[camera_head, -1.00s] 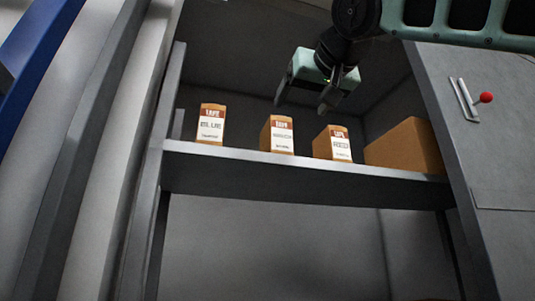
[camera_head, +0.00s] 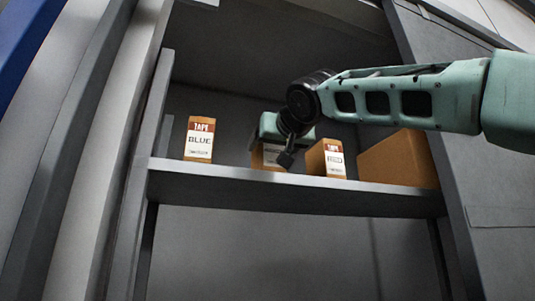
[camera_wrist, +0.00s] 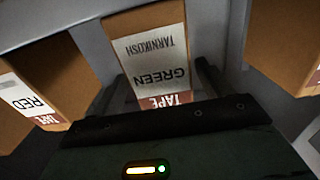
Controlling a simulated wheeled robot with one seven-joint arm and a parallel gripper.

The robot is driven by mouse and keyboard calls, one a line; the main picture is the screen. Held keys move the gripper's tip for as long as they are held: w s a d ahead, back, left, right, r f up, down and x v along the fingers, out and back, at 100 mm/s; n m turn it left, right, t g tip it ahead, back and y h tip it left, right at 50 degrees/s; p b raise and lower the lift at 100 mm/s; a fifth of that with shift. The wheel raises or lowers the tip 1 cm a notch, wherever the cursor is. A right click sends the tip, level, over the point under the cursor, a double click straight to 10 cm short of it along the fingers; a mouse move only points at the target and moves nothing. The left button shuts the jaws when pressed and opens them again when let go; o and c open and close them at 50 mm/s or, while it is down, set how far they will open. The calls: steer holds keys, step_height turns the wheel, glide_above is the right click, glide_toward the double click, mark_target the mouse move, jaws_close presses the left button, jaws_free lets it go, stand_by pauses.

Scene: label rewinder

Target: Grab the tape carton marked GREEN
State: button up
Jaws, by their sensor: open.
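The GREEN tape carton (camera_wrist: 152,50) is brown with a white label and stands in the middle of the wrist view, upside down in the picture. In the head view the same carton (camera_head: 268,160) is the middle one on the shelf, mostly hidden by my gripper. My gripper (camera_wrist: 163,82) is open, with one finger on each side of the GREEN carton. I cannot tell whether the fingers touch it. In the head view my gripper (camera_head: 272,150) is at this carton, its fingers partly hidden.
The RED carton (camera_head: 327,158) stands close to the right and also shows in the wrist view (camera_wrist: 48,75). The BLUE carton (camera_head: 199,140) stands to the left with a gap. A large plain brown box (camera_head: 398,160) sits further right. The grey shelf (camera_head: 230,186) has side walls.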

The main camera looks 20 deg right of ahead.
steer(key=w+p, duration=0.1)
steer(key=w, duration=0.2)
steer(key=shift+w+a, duration=0.15)
steer(key=shift+w, duration=0.1)
steer(key=c, duration=1.3)
